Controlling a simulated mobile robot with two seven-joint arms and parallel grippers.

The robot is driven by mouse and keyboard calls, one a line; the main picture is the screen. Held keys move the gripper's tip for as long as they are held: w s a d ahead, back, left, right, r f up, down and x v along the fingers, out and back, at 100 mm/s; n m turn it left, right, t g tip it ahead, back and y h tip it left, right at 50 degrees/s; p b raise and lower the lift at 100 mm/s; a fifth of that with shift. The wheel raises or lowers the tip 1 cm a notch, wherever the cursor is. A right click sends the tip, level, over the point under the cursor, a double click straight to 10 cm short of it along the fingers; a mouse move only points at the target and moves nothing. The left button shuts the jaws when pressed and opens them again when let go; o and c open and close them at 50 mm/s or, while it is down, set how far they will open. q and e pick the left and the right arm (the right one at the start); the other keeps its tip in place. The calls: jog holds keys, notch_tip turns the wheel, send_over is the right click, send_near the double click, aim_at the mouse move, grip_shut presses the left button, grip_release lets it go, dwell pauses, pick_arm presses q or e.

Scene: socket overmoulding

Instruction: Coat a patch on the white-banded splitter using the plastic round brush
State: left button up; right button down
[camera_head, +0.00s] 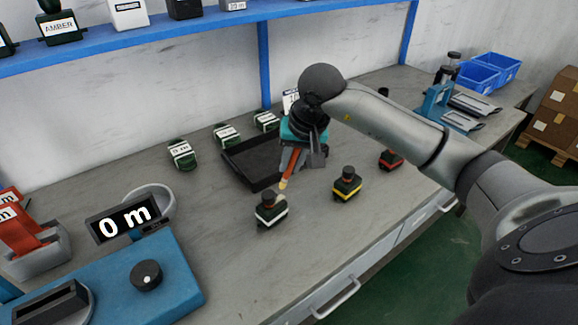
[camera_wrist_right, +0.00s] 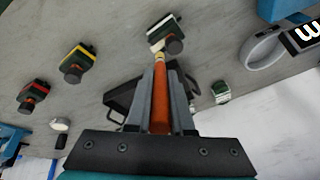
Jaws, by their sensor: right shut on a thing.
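The white-banded splitter (camera_head: 271,212), a dark green block with a white band and a dark round cap, stands upright on the bench. It also shows at the top of the wrist view (camera_wrist_right: 160,27). My right gripper (camera_head: 292,162) is shut on the round brush, which has an orange-red handle (camera_wrist_right: 160,100) and a pale tip. The brush points down, its tip just above and right of the splitter in the head view. I cannot tell whether the tip touches it. My left gripper is not in view.
A yellow-banded splitter (camera_head: 347,187) and a red-banded one (camera_head: 391,161) stand to the right. A black tray (camera_head: 238,170) lies behind the brush. Labelled green blocks (camera_head: 182,155) stand behind. A blue device with a 0 m display (camera_head: 124,218) is at left. Bench in front is clear.

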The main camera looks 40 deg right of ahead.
jog(key=shift+r+p, duration=0.45)
jog(key=shift+r, duration=0.5)
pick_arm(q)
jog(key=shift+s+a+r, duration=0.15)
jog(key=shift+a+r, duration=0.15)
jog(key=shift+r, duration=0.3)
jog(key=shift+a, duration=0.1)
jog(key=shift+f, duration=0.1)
pick_arm(e)
jog(key=shift+f, duration=0.1)
jog(key=shift+w+a+f+b, duration=0.25)
jog(key=shift+a+f+b, duration=0.05)
jog(key=shift+f+b, duration=0.15)
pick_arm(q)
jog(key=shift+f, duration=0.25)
pick_arm(e)
jog(key=shift+r, duration=0.1)
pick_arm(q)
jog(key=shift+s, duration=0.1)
